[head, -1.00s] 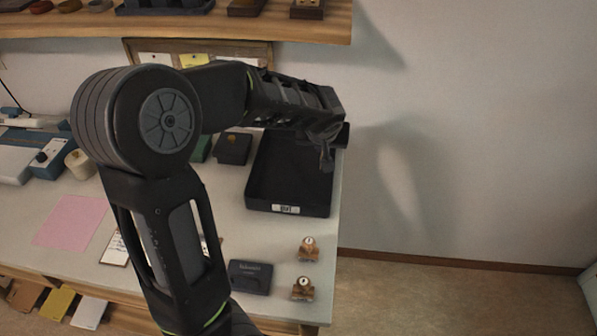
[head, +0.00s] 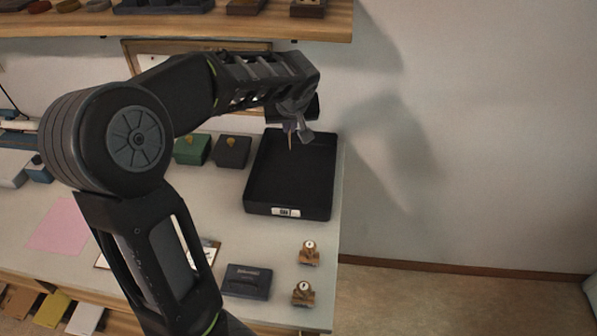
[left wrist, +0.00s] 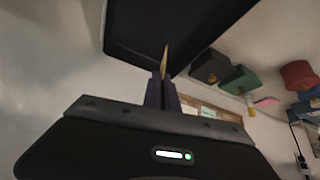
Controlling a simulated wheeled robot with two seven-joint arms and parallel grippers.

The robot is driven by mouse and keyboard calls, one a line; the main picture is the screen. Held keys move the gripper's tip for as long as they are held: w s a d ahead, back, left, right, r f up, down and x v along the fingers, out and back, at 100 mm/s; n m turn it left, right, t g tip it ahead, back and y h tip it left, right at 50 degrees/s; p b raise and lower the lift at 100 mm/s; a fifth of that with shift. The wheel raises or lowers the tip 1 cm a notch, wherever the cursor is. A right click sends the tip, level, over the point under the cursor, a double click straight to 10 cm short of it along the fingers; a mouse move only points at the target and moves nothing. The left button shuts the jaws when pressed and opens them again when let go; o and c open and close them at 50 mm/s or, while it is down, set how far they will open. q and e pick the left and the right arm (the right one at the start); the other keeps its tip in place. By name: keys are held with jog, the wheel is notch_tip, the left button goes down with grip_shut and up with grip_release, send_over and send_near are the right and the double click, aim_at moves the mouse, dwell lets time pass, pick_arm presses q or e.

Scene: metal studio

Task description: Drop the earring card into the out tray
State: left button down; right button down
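The black out tray (head: 262,200) lies on the table near its right edge, with a white label on its front wall. It also shows in the left wrist view (left wrist: 130,45), beyond my fingers. My left gripper (head: 298,133) is over the back part of the tray, pointing down. Its fingers are shut on the thin tan earring card (left wrist: 165,59), which shows edge-on between the fingertips (left wrist: 162,88). In the head view only a narrow sliver of the card (head: 290,138) shows. The tray's visible floor is bare. My right gripper is out of view.
A green box (head: 192,151) and a dark box (head: 232,152) stand left of the tray. A dark lettered box (head: 248,282) and two small brown stands (head: 309,253) (head: 303,294) are in front. A wooden shelf (head: 200,25) hangs above. A wall is to the right.

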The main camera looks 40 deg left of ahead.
aim_at(290, 141)
pick_arm(q)
jog(key=shift+f+b, duration=1.3)
jog(key=shift+f, duration=1.25)
jog(key=c, duration=2.1)
grip_release()
jog(key=o, duration=0.5)
jog(key=shift+r, duration=0.1)
jog(key=shift+v, duration=3.85)
